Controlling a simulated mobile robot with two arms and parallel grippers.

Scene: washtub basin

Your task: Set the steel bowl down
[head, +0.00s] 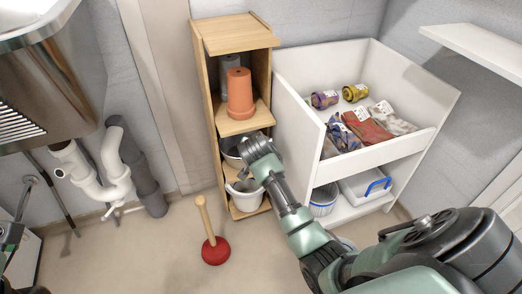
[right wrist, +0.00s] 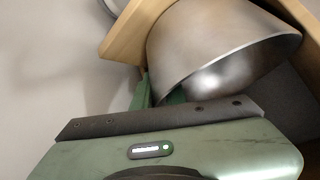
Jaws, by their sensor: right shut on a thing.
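The steel bowl (head: 231,150) is at the wooden shelf unit (head: 212,140), in the space below the terracotta pots. My right gripper (head: 258,150) is at the front of that space, shut on the bowl; its fingers are mostly hidden. In the right wrist view the bowl (right wrist: 215,45) fills the upper middle, beside a wooden edge (right wrist: 130,30), with its shiny inside partly showing. I cannot tell whether its base touches a shelf board. My left gripper is not in view.
Terracotta pots (head: 239,95) stand on the board above. A white bucket (head: 244,196) sits at the bottom. A white cabinet (head: 293,120) with packets and tins adjoins on the right. A red plunger (head: 215,250) stands on the open floor in front.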

